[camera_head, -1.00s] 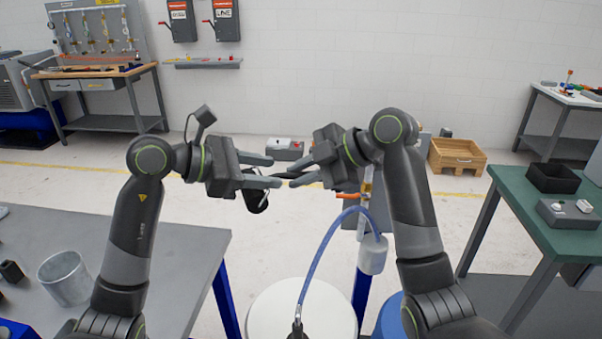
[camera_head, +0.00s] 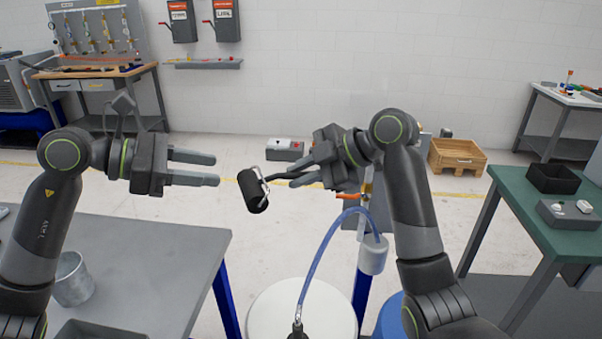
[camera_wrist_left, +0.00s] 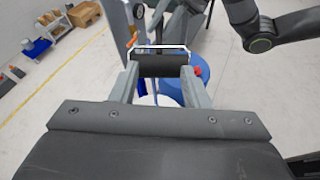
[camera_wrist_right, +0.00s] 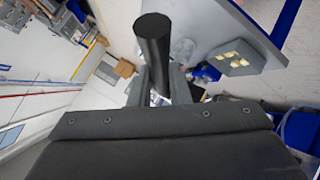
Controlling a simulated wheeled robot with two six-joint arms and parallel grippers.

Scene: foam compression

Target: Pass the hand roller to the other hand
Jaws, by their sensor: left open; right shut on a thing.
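The hand roller has a black cylinder (camera_head: 253,191) on a pale wire frame with a dark handle. My right gripper (camera_head: 305,171) is shut on the handle, and the cylinder hangs out to its left in the head view. My left gripper (camera_head: 217,169) is open and empty, a short gap left of the cylinder. In the left wrist view the black cylinder (camera_wrist_left: 160,65) and its wire frame show beyond the spread fingers.
A grey table (camera_head: 150,260) with a metal cup (camera_head: 73,280) is at the lower left. A white drum lid (camera_head: 300,312) with a blue hose (camera_head: 322,250) is below the grippers. A green table (camera_head: 545,215) stands at the right.

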